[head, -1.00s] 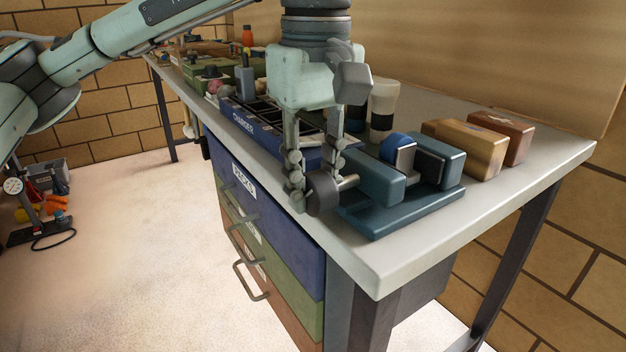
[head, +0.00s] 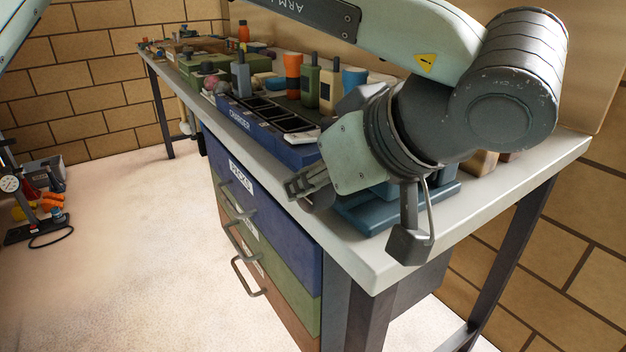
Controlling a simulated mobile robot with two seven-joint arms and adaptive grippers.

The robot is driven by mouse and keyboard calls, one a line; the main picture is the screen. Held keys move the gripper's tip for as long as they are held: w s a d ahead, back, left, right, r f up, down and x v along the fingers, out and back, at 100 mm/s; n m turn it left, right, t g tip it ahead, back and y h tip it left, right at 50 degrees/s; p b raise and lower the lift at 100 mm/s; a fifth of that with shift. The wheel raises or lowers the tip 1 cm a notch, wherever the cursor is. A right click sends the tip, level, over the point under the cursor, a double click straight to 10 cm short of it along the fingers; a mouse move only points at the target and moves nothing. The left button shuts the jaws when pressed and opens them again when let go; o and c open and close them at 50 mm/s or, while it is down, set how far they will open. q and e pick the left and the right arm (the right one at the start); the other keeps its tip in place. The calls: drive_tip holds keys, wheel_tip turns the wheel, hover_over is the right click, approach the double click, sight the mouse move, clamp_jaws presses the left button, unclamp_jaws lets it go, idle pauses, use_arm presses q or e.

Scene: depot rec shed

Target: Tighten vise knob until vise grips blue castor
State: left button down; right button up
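The teal vise stands at the near right end of the bench, and its base (head: 365,217) shows below my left gripper. The vise jaws and the blue castor are hidden behind my gripper and wrist. The dark round vise knob (head: 321,201) shows only in part, at the vise's left end over the bench's front edge. My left gripper (head: 307,184) reaches down-left from the wrist, with its fingers at the knob and overlapping it. Whether they are closed on it cannot be seen. My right gripper is not in view.
A blue charger tray (head: 240,118) with radios (head: 310,86) and an orange-and-black cup (head: 292,68) stands left of the vise. Drawers with handles (head: 240,215) lie under the bench. The bench's near right corner (head: 400,275) is clear.

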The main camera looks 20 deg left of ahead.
use_arm(q)
drive_tip(key=t+y+b, duration=0.1)
drive_tip(key=y, duration=0.1)
drive_tip(key=t+y+b, duration=0.1)
drive_tip(key=t, duration=0.1)
drive_tip(key=t+y+b, duration=0.1)
drive_tip(key=y, duration=0.1)
drive_tip(key=shift+s+d+f+y, duration=0.2)
drive_tip(key=shift+d+y, duration=0.1)
drive_tip(key=shift+t+y+b, duration=0.3)
drive_tip(key=shift+t+y, duration=0.1)
drive_tip(key=shift+t, duration=0.1)
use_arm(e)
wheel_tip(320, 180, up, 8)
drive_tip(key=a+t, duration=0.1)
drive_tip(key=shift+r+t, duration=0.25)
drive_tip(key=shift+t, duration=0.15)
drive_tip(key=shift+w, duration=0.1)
use_arm(q)
drive_tip(key=c, duration=1.2)
unclamp_jaws()
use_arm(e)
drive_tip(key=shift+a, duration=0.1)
